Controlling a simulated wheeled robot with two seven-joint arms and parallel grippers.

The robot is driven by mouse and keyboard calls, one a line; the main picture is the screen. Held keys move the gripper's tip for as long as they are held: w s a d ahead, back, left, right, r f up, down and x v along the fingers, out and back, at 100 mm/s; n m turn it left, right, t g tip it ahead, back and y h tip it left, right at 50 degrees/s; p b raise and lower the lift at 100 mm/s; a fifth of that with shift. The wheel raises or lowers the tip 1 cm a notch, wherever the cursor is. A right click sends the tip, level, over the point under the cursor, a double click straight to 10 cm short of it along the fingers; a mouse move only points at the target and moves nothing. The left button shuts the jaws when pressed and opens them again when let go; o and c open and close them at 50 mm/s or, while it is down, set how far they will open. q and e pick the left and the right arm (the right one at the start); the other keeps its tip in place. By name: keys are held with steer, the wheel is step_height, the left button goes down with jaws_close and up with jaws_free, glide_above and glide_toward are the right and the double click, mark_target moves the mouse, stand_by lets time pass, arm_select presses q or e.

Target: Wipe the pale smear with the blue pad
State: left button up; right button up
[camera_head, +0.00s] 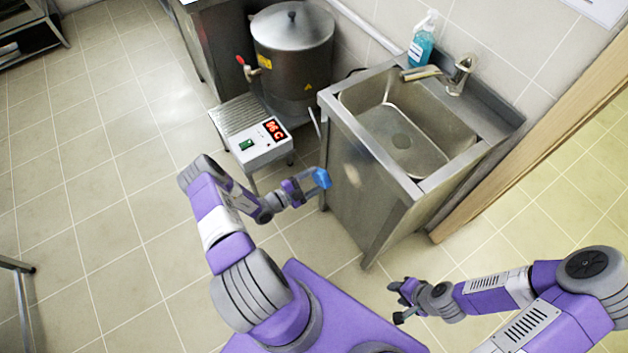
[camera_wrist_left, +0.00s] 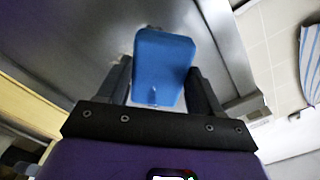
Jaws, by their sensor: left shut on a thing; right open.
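The blue pad (camera_head: 322,178) is held in my left gripper (camera_head: 308,185), close to the side panel of the sink cabinet. In the left wrist view the pad (camera_wrist_left: 163,62) sits upright between the two dark fingers of the left gripper (camera_wrist_left: 160,90). A faint pale smear (camera_head: 352,174) shows on the cabinet panel, just right of the pad. I cannot tell whether the pad touches the panel. The smear is not clear in the left wrist view. My right gripper (camera_head: 399,301) is open and empty, low in front of the cabinet.
The steel sink cabinet (camera_head: 365,215) has a basin and tap (camera_head: 459,75). The tiled floor at left is mostly clear.

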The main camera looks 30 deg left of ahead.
arm_select(q)
steer(key=shift+x, duration=2.85)
steer(key=shift+w+d+b, duration=0.3)
steer(key=shift+w+b, duration=0.25)
steer(key=shift+w, duration=0.1)
